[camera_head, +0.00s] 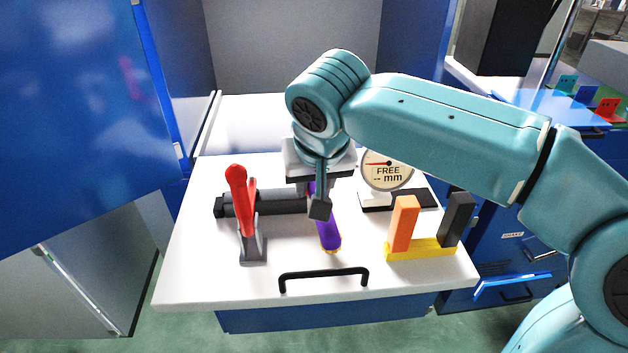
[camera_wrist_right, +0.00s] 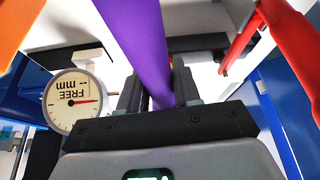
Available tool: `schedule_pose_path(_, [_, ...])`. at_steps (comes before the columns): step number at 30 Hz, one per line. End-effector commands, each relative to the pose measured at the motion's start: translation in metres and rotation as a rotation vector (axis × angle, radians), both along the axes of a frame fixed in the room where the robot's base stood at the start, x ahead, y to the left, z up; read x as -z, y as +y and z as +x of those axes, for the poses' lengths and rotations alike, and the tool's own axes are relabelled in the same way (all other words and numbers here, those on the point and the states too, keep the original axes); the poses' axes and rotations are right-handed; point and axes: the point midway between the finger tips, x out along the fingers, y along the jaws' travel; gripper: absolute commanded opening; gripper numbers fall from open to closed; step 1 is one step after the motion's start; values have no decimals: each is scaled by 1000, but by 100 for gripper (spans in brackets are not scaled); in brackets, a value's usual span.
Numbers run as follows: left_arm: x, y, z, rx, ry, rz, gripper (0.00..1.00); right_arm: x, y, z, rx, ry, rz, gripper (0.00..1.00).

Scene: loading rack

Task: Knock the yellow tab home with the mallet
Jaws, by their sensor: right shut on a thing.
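My right gripper (camera_head: 319,200) is shut on a purple handle (camera_head: 329,232), which I take to be the mallet's. The handle slants toward the table's front and has a small yellow end. It also shows in the right wrist view (camera_wrist_right: 143,45), running between the fingers. The mallet's head is not clearly seen; the gripper hides part of that area. A yellow piece (camera_head: 420,250) lies at the right of the white top, with an orange block (camera_head: 404,222) and a dark block (camera_head: 456,220) standing on it. I cannot tell which yellow part is the tab. My left gripper is not in view.
A red lever (camera_head: 240,190) on a grey base stands left, close to a black bar (camera_head: 270,205). A dial gauge (camera_head: 387,170) reading FREE mm stands behind the yellow piece. A black handle (camera_head: 324,277) is at the front of the white table (camera_head: 190,270). The front left corner is clear.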

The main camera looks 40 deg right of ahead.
Motion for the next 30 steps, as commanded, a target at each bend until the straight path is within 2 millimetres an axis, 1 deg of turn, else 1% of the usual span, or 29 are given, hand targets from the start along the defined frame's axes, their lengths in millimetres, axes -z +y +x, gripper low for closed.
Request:
schedule_pose_path(5, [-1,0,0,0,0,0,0,-2,0,0,0,-3,0,0])
schedule_pose_path(8, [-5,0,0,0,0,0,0,-7,0,0,0,-3,0,0])
schedule_pose_path(18, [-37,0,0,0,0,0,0,-43,0,0,0,-4,-1,0])
schedule_pose_path(20, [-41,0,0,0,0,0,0,-48,0,0,0,-4,-1,0])
schedule_pose_path(22, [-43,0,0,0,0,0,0,-50,0,1,0,-4,-1,0])
schedule_pose_path(30, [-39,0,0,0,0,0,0,-47,0,0,0,-5,-1,0])
